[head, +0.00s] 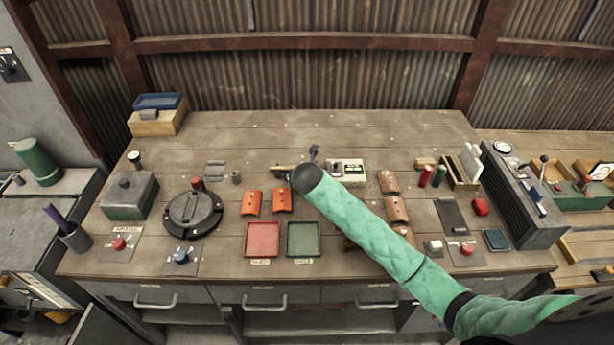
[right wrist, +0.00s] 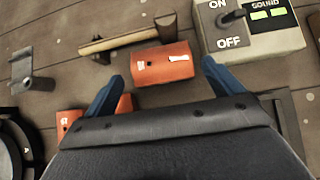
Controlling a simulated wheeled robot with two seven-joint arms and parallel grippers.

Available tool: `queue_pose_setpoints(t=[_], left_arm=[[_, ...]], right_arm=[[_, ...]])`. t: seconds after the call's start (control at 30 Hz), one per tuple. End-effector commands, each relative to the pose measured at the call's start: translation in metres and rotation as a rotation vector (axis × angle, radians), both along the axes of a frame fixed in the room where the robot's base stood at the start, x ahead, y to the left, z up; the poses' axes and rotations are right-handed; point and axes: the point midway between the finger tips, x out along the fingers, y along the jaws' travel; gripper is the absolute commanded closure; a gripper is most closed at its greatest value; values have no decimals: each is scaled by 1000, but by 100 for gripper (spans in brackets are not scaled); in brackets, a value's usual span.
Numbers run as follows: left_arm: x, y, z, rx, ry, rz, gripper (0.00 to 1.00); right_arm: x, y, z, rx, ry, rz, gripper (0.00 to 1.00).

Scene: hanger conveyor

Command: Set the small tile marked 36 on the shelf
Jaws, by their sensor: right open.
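An orange curved tile (right wrist: 162,63) with white marks, too blurred to read, lies just beyond and between my right gripper's blue fingertips (right wrist: 160,78). The gripper is open and not closed on it. In the head view my dark wrist end hides the gripper and this tile. Two more orange tiles, one left (head: 251,202) and one right (head: 282,201), lie on the bench nearer me; their numbers are not readable. A narrow wooden ledge (right wrist: 120,42) lies behind the near tile; I cannot tell if it is the shelf. My left gripper is not in view.
An ON/OFF sound switch box (right wrist: 262,32) stands right of the gripper. A grey hook-shaped part (right wrist: 35,82) stands at left. A red tray (head: 263,240) and a green tray (head: 303,239) lie in front. Brown tiles (head: 388,181) lie right of my arm.

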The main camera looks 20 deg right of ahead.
Motion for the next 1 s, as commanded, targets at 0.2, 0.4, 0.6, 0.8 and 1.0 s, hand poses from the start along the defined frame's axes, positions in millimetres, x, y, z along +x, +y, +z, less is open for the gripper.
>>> queue_pose_setpoints(t=[0.2, 0.4, 0.6, 0.8, 1.0], left_arm=[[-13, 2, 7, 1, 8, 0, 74], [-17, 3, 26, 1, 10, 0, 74], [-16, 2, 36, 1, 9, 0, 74], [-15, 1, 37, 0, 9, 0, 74], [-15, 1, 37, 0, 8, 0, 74]], right_arm=[[11, -3, -8, 2, 1, -1, 8], [26, -7, -20, 2, 2, -3, 8], [40, -11, -37, 1, 2, -1, 8], [44, -13, -43, 0, 0, -1, 8], [44, -12, -43, 1, 0, -1, 18]])
